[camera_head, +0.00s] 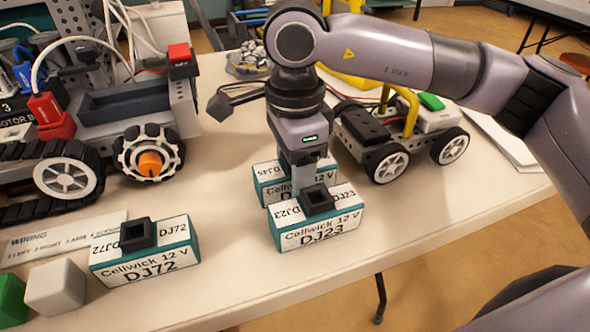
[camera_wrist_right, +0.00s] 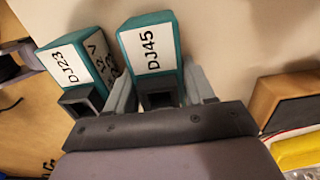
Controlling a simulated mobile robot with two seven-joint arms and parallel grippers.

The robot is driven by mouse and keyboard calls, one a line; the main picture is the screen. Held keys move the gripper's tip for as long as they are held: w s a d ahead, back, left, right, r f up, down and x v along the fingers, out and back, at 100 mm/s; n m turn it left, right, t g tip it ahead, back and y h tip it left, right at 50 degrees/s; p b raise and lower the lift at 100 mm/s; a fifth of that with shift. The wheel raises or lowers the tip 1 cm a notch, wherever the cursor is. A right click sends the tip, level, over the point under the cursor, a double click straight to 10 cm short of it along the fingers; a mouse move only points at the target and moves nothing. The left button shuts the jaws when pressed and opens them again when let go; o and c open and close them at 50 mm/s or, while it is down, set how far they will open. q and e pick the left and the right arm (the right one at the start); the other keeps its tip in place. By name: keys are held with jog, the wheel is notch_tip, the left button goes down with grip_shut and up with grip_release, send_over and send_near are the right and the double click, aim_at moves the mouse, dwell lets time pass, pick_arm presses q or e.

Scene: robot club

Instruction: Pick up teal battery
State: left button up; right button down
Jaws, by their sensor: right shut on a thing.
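Three teal-and-white batteries stand on the table. The DJ45 battery (camera_head: 268,188) is partly hidden behind the DJ23 battery (camera_head: 318,228) in the head view. My right gripper (camera_head: 301,178) reaches down from above, behind the DJ23 battery. In the right wrist view, its fingers (camera_wrist_right: 160,92) are on both sides of the dark square handle of the DJ45 battery (camera_wrist_right: 152,50), shut on it. The DJ23 battery (camera_wrist_right: 75,62) is close beside it there. The DJ72 battery (camera_head: 145,255) stands apart at the left front. My left gripper is not in view.
A wheeled robot (camera_head: 150,110) stands at the left, and a smaller yellow-framed vehicle (camera_head: 400,135) is right behind the batteries. A white cube (camera_head: 55,287) and a green cube (camera_head: 10,300) are at the front left. The table (camera_head: 450,205) is clear at the right front.

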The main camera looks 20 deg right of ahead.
jog(key=shift+r, duration=0.8)
notch_tip(320, 180, up, 18)
jog(key=p, duration=0.5)
jog(key=shift+r, duration=0.2)
jog(key=c, duration=1.2)
grip_release()
jog(key=c, duration=0.5)
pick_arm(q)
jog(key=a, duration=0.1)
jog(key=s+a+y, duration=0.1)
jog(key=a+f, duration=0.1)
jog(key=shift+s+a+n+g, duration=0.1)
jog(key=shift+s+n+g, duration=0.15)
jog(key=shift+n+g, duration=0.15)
pick_arm(e)
jog(key=shift+c, duration=0.3)
